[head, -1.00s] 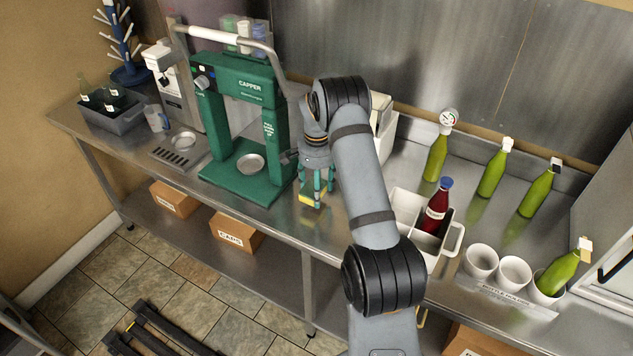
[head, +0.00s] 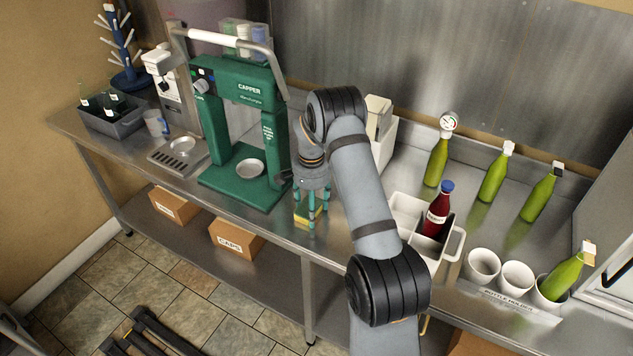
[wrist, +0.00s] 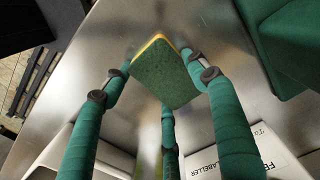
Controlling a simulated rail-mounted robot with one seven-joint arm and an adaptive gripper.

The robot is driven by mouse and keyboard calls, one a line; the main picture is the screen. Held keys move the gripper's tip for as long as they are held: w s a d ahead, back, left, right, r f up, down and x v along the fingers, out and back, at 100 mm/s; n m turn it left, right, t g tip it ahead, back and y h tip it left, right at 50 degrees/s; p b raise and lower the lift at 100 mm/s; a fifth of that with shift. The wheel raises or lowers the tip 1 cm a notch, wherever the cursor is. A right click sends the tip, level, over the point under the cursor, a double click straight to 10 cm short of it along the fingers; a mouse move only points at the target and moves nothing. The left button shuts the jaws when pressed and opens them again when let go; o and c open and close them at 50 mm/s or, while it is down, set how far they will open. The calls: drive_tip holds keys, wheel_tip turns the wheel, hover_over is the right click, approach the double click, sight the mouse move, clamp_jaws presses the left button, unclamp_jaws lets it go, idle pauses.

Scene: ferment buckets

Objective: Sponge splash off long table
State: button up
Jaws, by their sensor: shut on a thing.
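My gripper (head: 311,205) is shut on a sponge (head: 303,211), yellow on one side and green on the other. The sponge is low over the long table (head: 270,216), near its front edge and to the right of the green capper; whether it touches the steel cannot be told. In the wrist view the sponge's green face (wrist: 163,80) shows between the teal fingers of my gripper (wrist: 165,72). I cannot make out a splash on the table; the sponge and fingers hide the steel beneath them.
The green capper (head: 245,180) stands close on the left. On the right are a white divided carrier (head: 405,205) with a red bottle (head: 438,210), white cups (head: 482,264) and several green bottles (head: 492,178). A white box (head: 380,130) stands behind my arm.

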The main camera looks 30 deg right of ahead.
sight(317, 201)
drive_tip(key=shift+w+d, duration=0.75)
drive_tip(key=shift+d, duration=0.3)
wheel_tip(317, 201, up, 2)
drive_tip(key=shift+d+r+p, duration=0.15)
drive_tip(key=shift+p, duration=0.4)
drive_tip(key=shift+r+p, duration=1.7)
drive_tip(key=shift+r, duration=1.2)
